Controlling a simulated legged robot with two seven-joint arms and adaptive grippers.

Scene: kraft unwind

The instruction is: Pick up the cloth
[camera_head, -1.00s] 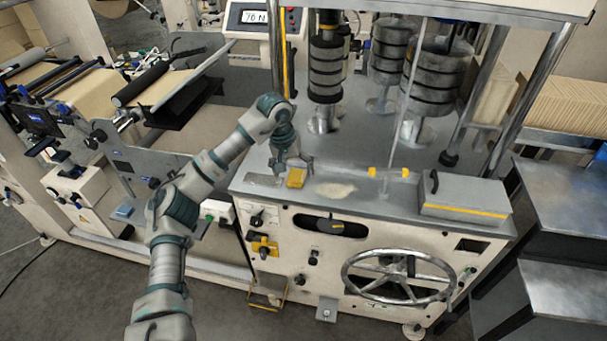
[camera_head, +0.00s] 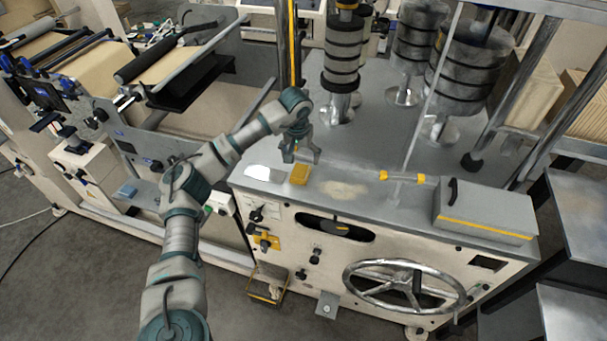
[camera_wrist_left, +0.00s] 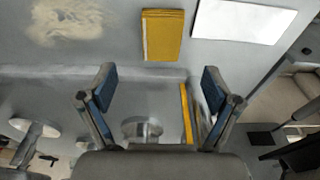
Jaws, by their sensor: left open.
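A yellow folded cloth (camera_head: 299,174) lies flat on the grey machine top near its front edge. It also shows at the top middle of the left wrist view (camera_wrist_left: 162,36). My left gripper (camera_head: 303,158) is just behind and above the cloth, fingers pointing down. In the left wrist view its two fingers (camera_wrist_left: 158,75) are spread wide with nothing between them, and the cloth lies just beyond the fingertips, apart from them. My right gripper is not in view.
A white flat sheet (camera_head: 258,173) lies left of the cloth, and a beige patch (camera_head: 343,189) lies to its right. Farther right are a yellow-ended bar (camera_head: 402,177) and a grey box (camera_head: 484,211). Stacked dark rollers (camera_head: 342,52) stand behind. A handwheel (camera_head: 404,287) is below on the front.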

